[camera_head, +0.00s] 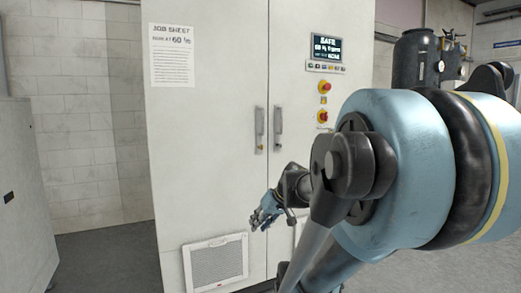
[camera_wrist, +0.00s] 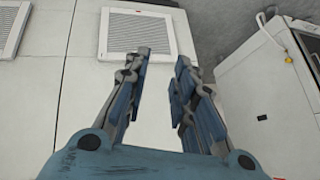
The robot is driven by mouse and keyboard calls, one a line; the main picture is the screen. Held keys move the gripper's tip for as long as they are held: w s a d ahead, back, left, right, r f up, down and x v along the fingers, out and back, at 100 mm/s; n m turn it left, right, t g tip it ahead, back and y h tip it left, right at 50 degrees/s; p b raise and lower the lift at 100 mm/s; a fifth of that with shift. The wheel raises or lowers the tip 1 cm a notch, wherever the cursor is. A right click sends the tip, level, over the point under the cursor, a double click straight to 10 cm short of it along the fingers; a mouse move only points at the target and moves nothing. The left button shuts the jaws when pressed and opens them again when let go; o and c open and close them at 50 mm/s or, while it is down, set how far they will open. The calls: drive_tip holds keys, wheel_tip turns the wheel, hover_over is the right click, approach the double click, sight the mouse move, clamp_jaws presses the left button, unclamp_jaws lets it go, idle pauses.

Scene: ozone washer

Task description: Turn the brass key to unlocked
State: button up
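A tall white two-door cabinet (camera_head: 210,180) stands ahead. Its left door handle (camera_head: 259,125) and right door handle (camera_head: 278,122) are upright, each with a small brass-coloured spot at its lower end. These spots are too small to tell whether either is the key, or which way it is turned. My gripper (camera_head: 255,222) is low in front of the left door, below the handles and apart from them. In the wrist view my gripper (camera_wrist: 164,72) is open and empty, with a vent grille (camera_wrist: 148,32) beyond its fingers.
On the right door are a lit display (camera_head: 327,47) reading SAFE, a red knob on yellow (camera_head: 325,87) and a smaller red-yellow control (camera_head: 322,117). A job sheet (camera_head: 172,55) hangs on the left door. Dark cylinders (camera_head: 415,60) stand at the right.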

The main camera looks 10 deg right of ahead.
drive_tip(key=w+r+t+y, duration=0.2)
drive_tip(key=w+r, duration=0.3)
drive_tip(key=w, duration=0.3)
drive_tip(key=t+h, duration=0.1)
drive_tip(key=t, duration=0.9)
approach(262, 146)
drive_tip(key=x, duration=1.1)
drive_tip(key=shift+d, duration=0.15)
clamp_jaws()
